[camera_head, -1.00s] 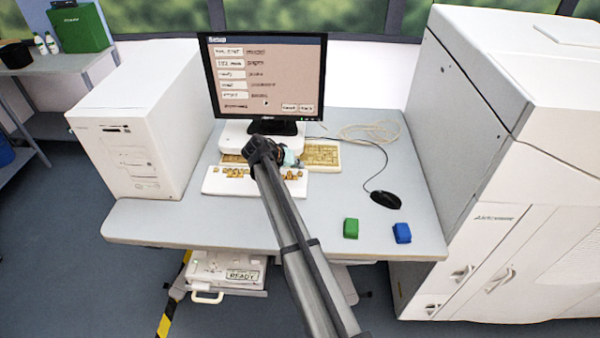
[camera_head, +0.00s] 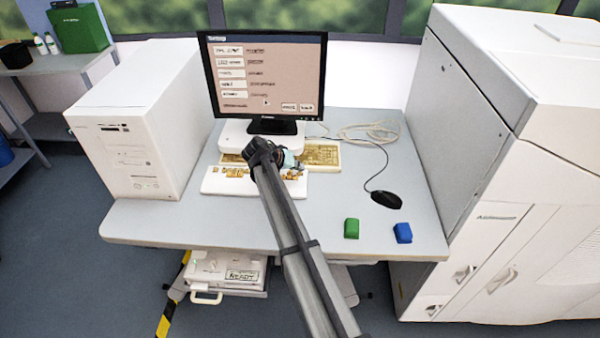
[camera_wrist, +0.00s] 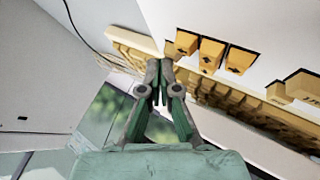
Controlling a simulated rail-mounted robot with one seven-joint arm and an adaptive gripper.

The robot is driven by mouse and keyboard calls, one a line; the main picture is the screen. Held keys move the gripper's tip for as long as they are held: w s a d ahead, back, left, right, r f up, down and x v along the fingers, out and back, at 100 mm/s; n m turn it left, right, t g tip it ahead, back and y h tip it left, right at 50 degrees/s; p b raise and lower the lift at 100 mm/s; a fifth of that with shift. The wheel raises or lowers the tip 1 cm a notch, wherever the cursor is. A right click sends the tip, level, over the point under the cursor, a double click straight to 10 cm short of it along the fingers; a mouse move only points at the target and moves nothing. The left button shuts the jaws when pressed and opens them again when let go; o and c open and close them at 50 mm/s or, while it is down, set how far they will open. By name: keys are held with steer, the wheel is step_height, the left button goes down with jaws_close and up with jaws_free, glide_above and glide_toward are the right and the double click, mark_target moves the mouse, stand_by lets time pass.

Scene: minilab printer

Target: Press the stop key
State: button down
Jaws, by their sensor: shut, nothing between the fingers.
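A white key panel (camera_head: 225,188) with yellow keys (camera_head: 236,173) lies on the desk below the monitor. In the wrist view it fills the upper right, with several yellow keys; a few carry dark arrows (camera_wrist: 210,55). Larger keys (camera_wrist: 302,85) sit at the right edge, partly cut off. I cannot tell which key is the stop key. My gripper (camera_wrist: 159,66) is shut and empty, its fingertips just left of the arrow keys in the picture; contact cannot be told. In the head view my arm hides part of the panel and the fingertips.
A yellowish keyboard (camera_head: 322,155) lies behind the panel. The monitor (camera_head: 266,75) stands behind, showing a setup menu. A mouse (camera_head: 386,200), a green block (camera_head: 351,228) and a blue block (camera_head: 402,233) are on the right. A white computer case (camera_head: 130,150) stands left.

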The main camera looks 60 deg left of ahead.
mark_target(298, 172)
steer(key=shift+f, duration=0.2)
stand_by(0.5)
steer(key=shift+r, duration=0.8)
steer(key=shift+r+p, duration=0.5)
steer(key=shift+r, duration=2.05)
